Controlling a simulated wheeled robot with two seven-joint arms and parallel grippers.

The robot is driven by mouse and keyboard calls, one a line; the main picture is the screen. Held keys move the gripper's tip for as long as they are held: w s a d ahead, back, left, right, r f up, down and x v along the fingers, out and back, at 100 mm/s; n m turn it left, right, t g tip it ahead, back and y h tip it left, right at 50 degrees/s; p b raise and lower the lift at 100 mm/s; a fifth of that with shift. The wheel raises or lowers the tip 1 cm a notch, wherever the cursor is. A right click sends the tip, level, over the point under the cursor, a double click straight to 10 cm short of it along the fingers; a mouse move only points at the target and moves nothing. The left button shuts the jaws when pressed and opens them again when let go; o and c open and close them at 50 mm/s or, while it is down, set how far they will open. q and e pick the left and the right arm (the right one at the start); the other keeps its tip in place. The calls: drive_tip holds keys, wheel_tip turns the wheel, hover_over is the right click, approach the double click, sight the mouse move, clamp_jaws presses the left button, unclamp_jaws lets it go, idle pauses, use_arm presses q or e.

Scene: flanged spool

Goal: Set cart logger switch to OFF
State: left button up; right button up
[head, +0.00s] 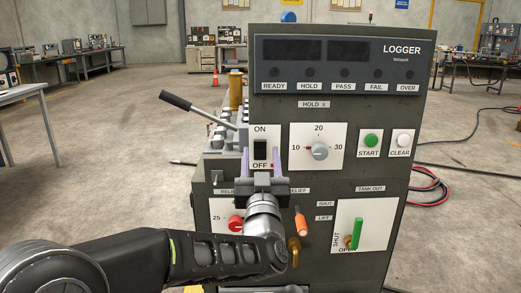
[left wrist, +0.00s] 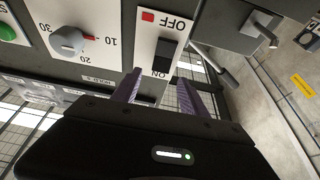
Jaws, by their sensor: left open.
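The logger switch (head: 260,149) is a black rocker on a white plate on the grey cart panel, with ON printed above it and OFF with a red mark below. It also shows inverted in the left wrist view (left wrist: 165,54). I cannot tell for sure which way the rocker is tipped. My left gripper (head: 262,162) is open and empty in front of the plate, its two purple fingers at either side of the switch's lower part in the head view. In the left wrist view the fingers (left wrist: 158,86) point toward the panel; contact cannot be told. My right gripper is out of view.
The HOLD dial (head: 320,151) is right of the switch, then the green START (head: 371,141) and white CLEAR (head: 404,140) buttons. A red knob (head: 236,223), orange lever (head: 301,222) and green handle (head: 357,233) sit lower. A black-gripped lever (head: 178,102) sticks out left.

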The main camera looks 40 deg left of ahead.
use_arm(q)
drive_tip(key=v, duration=0.4)
drive_tip(key=shift+s+d, duration=0.1)
drive_tip(key=shift+d, duration=0.05)
idle(0.4)
